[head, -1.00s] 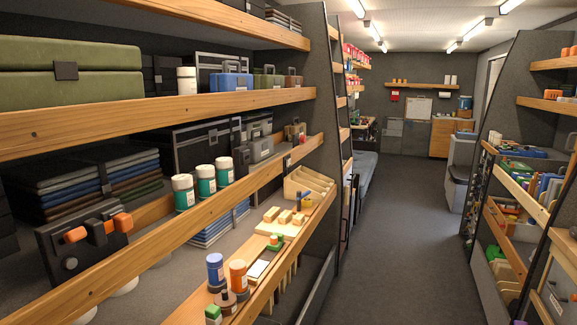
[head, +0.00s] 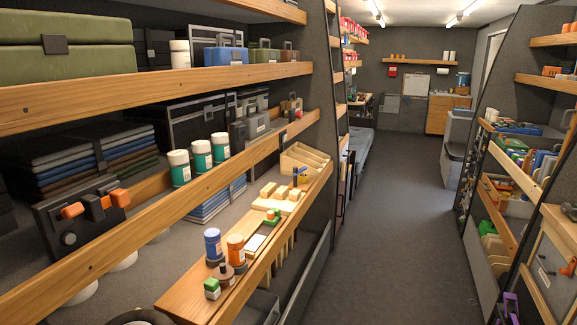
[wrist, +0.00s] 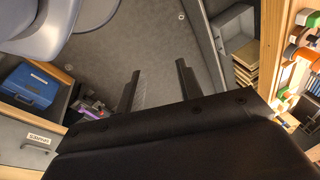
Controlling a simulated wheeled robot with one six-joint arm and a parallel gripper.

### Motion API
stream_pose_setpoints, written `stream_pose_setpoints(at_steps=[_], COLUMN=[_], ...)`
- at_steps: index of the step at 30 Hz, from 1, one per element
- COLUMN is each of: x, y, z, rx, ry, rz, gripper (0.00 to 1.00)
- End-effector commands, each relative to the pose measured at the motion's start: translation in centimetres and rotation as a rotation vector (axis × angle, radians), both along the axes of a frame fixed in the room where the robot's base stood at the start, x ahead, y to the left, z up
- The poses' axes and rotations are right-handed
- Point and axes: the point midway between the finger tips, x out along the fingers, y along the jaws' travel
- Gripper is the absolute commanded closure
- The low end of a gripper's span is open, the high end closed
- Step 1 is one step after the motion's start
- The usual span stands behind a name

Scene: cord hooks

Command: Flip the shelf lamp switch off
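A dark switch box (head: 52,234) with an orange and black handle (head: 73,210) and a round knob stands at the left of the shelf in the head view. I take it for the lamp switch, but no label is readable. Pale domes (head: 122,260) show partly below it, cut by the shelf's front board. Whether the lamp is lit I cannot tell. My gripper (wrist: 158,86) shows in the wrist view with its two dark fingers well apart and nothing between them. It points at the grey floor, away from the switch, which the wrist view does not show.
A wooden front board (head: 150,238) runs along the shelf below the switch. A wooden ledge (head: 190,295) holds bottles and blocks. The grey aisle floor (head: 390,230) is clear. A blue case (wrist: 30,86) sits left in the wrist view.

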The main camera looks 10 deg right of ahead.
Motion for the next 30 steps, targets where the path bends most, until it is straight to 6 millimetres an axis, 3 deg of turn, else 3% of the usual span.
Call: stream_pose_setpoints(at_steps=[8, 12, 14, 17, 21, 25, 30], x=[2.2, 5.3, 7.1, 10.2, 14.3, 16.8, 18.1], y=[4.6, 6.6, 6.9, 6.8, 5.0, 3.0, 1.6], z=[1.3, 3.8, 5.2, 7.6, 10.8, 12.8, 14.0], rx=[0.474, 0.782, 0.919, 1.148, 1.429, 1.611, 1.719], ry=[0.262, 0.379, 0.418, 0.462, 0.486, 0.483, 0.471], rz=[-0.33, -0.495, -0.557, -0.644, -0.725, -0.761, -0.772], gripper=[0.88, 1.0, 1.0, 1.0, 1.0, 1.0, 1.0])
